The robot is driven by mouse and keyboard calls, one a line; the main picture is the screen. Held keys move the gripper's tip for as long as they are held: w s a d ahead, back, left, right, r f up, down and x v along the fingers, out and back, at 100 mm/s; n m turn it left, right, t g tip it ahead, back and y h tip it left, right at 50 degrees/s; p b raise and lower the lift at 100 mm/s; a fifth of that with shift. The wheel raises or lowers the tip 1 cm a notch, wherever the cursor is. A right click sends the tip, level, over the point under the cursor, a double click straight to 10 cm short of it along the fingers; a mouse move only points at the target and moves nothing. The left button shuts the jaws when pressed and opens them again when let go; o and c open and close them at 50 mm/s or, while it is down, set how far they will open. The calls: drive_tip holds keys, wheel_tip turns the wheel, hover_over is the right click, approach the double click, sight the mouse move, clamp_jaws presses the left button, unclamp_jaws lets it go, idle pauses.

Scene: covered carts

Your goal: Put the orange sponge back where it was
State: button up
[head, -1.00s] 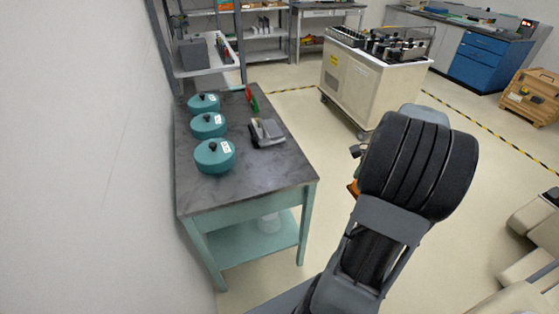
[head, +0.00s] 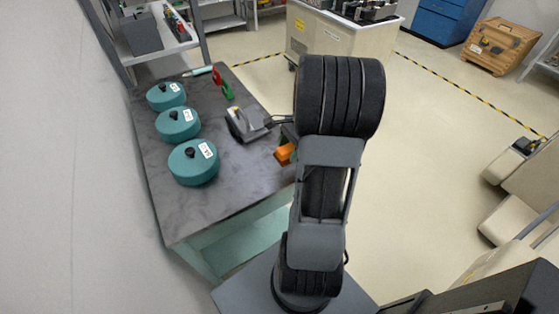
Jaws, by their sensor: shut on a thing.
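The orange sponge (head: 285,154) shows as a small orange patch just left of my arm, over the right edge of the table. My gripper (head: 290,142) is shut on it and is mostly hidden behind my arm's dark wrist. Three teal round lids with black knobs and white labels stand in a row along the left of the grey table (head: 232,185): a far lid (head: 166,97), a middle lid (head: 178,124) and a near lid (head: 193,164). What is under the lids is hidden.
A grey device (head: 247,124) sits on the table left of my gripper, with red and green clips (head: 222,84) behind it. A shelf (head: 150,45) stands beyond the table. A cream cart (head: 335,35) is at the back. The table's near part is clear.

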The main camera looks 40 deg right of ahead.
sight(276, 170)
drive_tip(key=f, duration=0.1)
drive_tip(key=w+a+f, duration=0.2)
drive_tip(key=shift+f, duration=0.1)
wheel_tip(276, 170, down, 2)
drive_tip(key=shift+w+a+f, duration=0.1)
drive_tip(key=shift+w+a, duration=0.05)
drive_tip(key=shift+f, duration=0.7)
drive_tip(key=shift+f, duration=0.15)
drive_tip(key=o, duration=0.9)
